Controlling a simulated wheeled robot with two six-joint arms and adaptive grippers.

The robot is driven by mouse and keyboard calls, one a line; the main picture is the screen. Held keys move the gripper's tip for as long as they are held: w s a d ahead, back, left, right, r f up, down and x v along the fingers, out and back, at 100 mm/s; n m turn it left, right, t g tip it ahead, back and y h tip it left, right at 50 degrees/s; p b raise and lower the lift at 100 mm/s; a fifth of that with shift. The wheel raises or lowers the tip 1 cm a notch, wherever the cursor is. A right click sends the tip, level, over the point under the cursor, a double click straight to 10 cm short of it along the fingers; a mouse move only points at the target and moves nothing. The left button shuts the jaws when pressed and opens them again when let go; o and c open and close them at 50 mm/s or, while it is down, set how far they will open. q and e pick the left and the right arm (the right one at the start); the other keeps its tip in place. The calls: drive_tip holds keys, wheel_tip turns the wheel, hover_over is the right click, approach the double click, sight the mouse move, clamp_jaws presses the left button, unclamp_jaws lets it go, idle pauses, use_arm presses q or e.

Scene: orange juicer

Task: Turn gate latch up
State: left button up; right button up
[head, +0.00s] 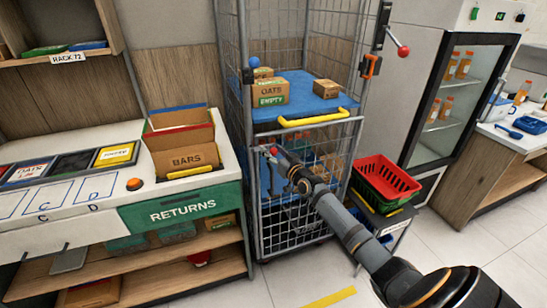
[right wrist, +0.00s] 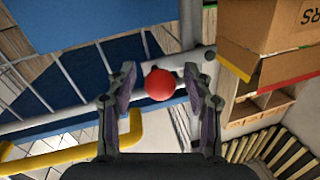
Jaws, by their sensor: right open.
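A red ball knob (right wrist: 160,84) sits at a grey metal bar (right wrist: 90,92) of the cage gate in the right wrist view. It looks like the gate latch handle, and it also shows small in the head view (head: 273,150) at the left of the lower gate. My right gripper (head: 281,158) is in front of that gate. In the right wrist view its two fingers (right wrist: 160,78) are open, one on each side of the knob, with visible gaps. I cannot tell whether the knob is between the tips or just beyond them. My left gripper is not in view.
The wire cage (head: 231,100) holds a blue shelf (head: 325,103) with boxes and a yellow-handled edge. A lever with another red ball (head: 403,51) is at its upper right.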

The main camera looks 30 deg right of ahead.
clamp_jaws()
idle(0.3)
